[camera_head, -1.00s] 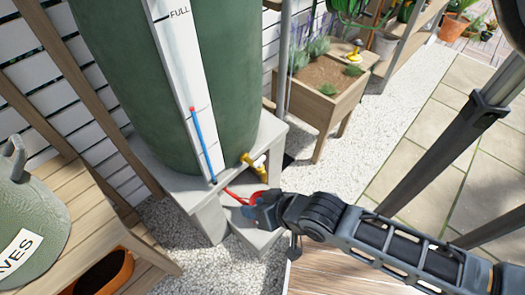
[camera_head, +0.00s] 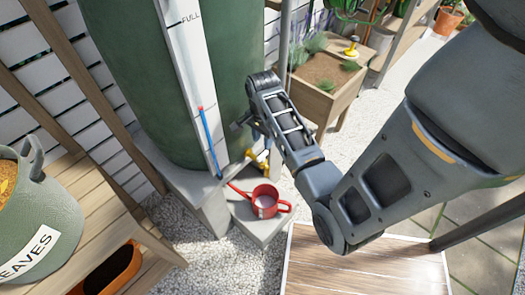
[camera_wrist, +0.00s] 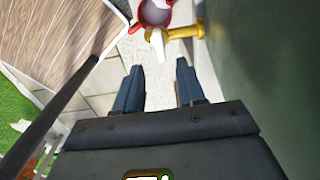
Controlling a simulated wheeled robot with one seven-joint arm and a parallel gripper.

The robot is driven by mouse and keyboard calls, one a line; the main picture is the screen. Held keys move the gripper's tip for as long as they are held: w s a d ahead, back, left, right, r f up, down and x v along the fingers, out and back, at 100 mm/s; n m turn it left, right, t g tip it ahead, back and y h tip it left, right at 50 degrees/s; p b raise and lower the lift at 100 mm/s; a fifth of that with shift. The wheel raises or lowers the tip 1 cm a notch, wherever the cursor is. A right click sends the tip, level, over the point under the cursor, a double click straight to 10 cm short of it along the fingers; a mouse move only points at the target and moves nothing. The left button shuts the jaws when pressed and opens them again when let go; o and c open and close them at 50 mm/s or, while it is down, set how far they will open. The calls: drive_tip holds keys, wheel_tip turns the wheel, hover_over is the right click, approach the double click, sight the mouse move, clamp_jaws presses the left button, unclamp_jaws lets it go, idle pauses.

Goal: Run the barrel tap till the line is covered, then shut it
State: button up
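The green barrel (camera_head: 128,75) stands on a grey block stand, with a white level strip marked FULL on its front. Its brass tap (camera_head: 259,161) juts out low on the right; in the wrist view the tap (camera_wrist: 185,32) shows with a pale lever (camera_wrist: 158,45). A red can (camera_head: 265,203) with a long spout stands upright below the tap. In the wrist view the can (camera_wrist: 154,12) is partly cut off. No fill line can be made out in it. My gripper (camera_wrist: 158,84) is open and empty, its fingers short of the lever and apart from it.
The can stands on a low grey block (camera_head: 245,222). A wooden planter (camera_head: 325,98) is behind my arm. At left, a green LEAVES tub (camera_head: 45,225) sits on a slatted bench (camera_head: 100,215). A wooden tabletop (camera_head: 365,270) is in front. Pale gravel lies between.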

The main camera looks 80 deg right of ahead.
sight(263, 155)
wheel_tip(263, 155, down, 8)
drive_tip(key=shift+r+b, duration=0.15)
drive_tip(key=shift+b, duration=0.2)
clamp_jaws()
idle(0.4)
